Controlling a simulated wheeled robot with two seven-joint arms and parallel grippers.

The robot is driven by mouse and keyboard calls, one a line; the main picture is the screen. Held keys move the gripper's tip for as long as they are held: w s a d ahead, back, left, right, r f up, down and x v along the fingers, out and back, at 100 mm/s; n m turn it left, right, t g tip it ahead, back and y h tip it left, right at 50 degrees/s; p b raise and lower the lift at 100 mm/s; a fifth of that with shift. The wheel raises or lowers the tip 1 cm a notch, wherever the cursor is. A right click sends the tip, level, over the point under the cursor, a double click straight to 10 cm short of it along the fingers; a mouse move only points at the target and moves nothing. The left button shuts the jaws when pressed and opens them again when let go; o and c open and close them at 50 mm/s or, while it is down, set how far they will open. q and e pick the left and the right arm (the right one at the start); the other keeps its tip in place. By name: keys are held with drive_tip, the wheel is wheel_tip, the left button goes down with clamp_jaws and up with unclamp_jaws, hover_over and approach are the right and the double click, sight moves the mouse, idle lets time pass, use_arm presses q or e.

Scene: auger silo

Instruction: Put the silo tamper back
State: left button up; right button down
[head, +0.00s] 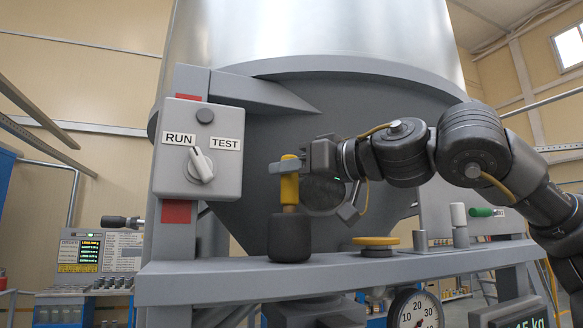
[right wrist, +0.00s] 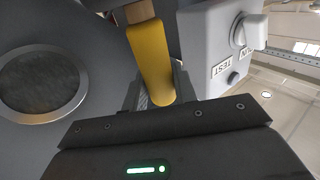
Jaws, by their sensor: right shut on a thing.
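The silo tamper has a yellow handle (head: 290,189) and a thick black head (head: 289,238). In the head view it is upright, with its head on or just above the grey ledge (head: 220,280); I cannot tell which. My right gripper (head: 291,165) is shut on the upper part of the yellow handle. In the right wrist view the handle (right wrist: 151,62) runs up from between the jaws (right wrist: 155,98). The tamper's head is hidden there. My left gripper is not in view.
A control box (head: 199,150) with a RUN/TEST switch stands left of the tamper. The silo cone (head: 350,110) is close behind. A dial gauge (head: 416,310) is below.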

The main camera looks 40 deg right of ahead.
drive_tip(key=shift+d, duration=0.1)
drive_tip(key=shift+s+a+f+b, duration=0.1)
drive_tip(key=shift+a+f+b, duration=0.1)
drive_tip(key=shift+a+b, duration=0.1)
drive_tip(key=c, duration=1.4)
unclamp_jaws()
drive_tip(key=shift+o, duration=1.4)
drive_tip(key=shift+d, duration=0.2)
drive_tip(key=shift+r, duration=0.1)
drive_tip(key=shift+s, duration=0.15)
drive_tip(key=b+v, duration=0.5)
drive_tip(key=v, duration=0.6)
drive_tip(key=shift+s, duration=0.35)
